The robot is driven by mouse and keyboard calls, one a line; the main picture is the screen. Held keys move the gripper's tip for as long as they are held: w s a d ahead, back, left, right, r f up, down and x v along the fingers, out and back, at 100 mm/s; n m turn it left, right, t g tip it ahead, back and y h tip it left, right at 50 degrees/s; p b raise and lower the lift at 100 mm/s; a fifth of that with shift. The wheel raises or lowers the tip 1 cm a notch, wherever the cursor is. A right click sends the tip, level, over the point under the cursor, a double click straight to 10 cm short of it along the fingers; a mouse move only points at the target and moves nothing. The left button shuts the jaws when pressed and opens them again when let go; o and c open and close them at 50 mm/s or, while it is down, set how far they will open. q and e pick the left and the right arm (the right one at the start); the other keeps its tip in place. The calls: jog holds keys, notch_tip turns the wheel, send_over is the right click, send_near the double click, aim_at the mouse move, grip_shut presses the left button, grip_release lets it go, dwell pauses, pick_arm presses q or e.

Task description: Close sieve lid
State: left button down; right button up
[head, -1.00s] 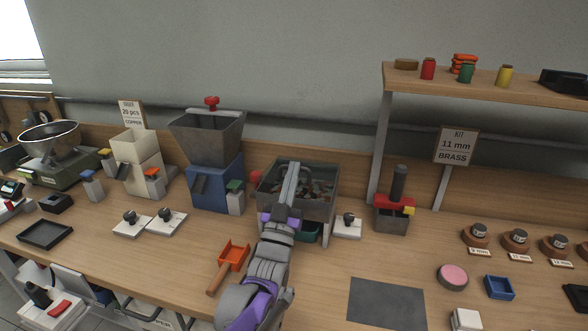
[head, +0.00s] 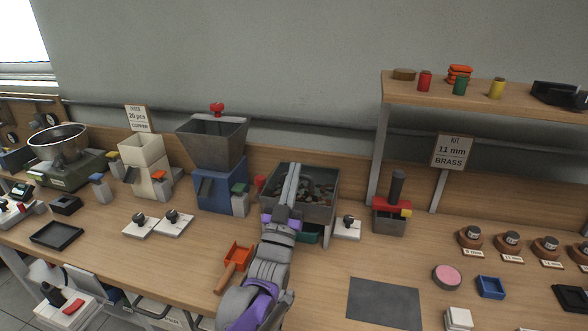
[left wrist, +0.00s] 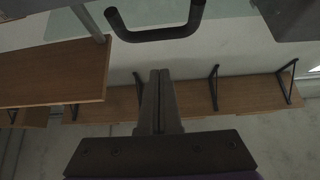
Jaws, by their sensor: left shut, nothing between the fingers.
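The sieve (head: 325,212) is a grey open-topped box on the bench, with many small pieces inside. My left arm comes up from below, and my left gripper (head: 291,178) shows as a grey bar in front of and above the box. In the left wrist view its two fingers (left wrist: 160,85) are together, with nothing between them. A dark U-shaped handle (left wrist: 154,34) is just beyond the fingertips in that view, apart from them. I cannot tell for certain that it belongs to the lid. The lid is not clear in the head view. My right gripper is not in view.
A blue machine with a grey hopper (head: 212,140) stands left of the sieve. A red-and-black press (head: 392,210) stands right, and an orange scoop (head: 237,257) lies in front. A green tray (head: 308,236) sits under the sieve. A wooden shelf (head: 480,95) hangs at upper right.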

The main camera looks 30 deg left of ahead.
pick_arm(q)
jog(key=w+f+v, duration=0.1)
jog(key=v, duration=0.6)
notch_tip(320, 180, up, 3)
jog(key=s+g+p, duration=0.2)
jog(key=s+p, duration=0.1)
jog(key=p, duration=0.5)
jog(key=w+a, duration=0.1)
jog(key=w, duration=0.8)
jog(key=shift+a, duration=0.3)
jog(key=shift+w, duration=0.15)
